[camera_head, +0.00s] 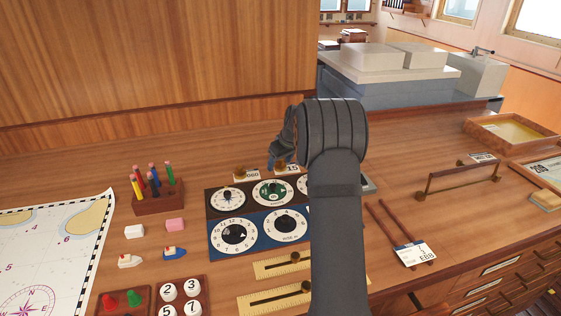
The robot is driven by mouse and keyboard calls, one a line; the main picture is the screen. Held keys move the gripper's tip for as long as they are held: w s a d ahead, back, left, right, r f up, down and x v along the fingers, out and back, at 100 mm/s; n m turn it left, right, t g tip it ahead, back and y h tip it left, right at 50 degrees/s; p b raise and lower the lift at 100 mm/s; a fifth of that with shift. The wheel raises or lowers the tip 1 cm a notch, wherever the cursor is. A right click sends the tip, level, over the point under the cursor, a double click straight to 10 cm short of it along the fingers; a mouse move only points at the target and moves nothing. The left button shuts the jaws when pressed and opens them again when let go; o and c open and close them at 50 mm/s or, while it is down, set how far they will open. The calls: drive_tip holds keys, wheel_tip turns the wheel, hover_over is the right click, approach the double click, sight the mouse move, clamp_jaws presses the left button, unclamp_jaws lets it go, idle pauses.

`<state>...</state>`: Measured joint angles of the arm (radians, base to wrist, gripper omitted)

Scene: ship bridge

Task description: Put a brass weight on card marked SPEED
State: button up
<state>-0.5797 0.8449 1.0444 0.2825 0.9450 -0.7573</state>
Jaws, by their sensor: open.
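A brass weight (240,169) stands at the back edge of the dial panel, against a white card reading 060 (253,175). A second brass weight (280,164) stands just right of it, by a white card whose visible figures read 15 (292,168). My gripper (273,161) is open and low over the panel's back edge, close to the second weight. I cannot tell whether it touches that weight. My wrist hides part of the gripper and the area to its right. I cannot read the word SPEED on any card.
The dial panel (210,206) lies in front of the cards, partly behind my arm. A pencil block (158,201), a chart (45,255) and small boat models (175,252) are on the left. Brass sliders (283,264) lie in front. A brass rail (460,178) stands right. Free wood shows back left.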

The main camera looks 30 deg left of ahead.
drive_tip(key=shift+r, duration=0.1)
drive_tip(key=v, duration=1.7)
drive_tip(key=shift+d+r, duration=0.1)
drive_tip(key=x, duration=1.7)
drive_tip(key=shift+f, duration=0.25)
drive_tip(key=shift+r, duration=0.15)
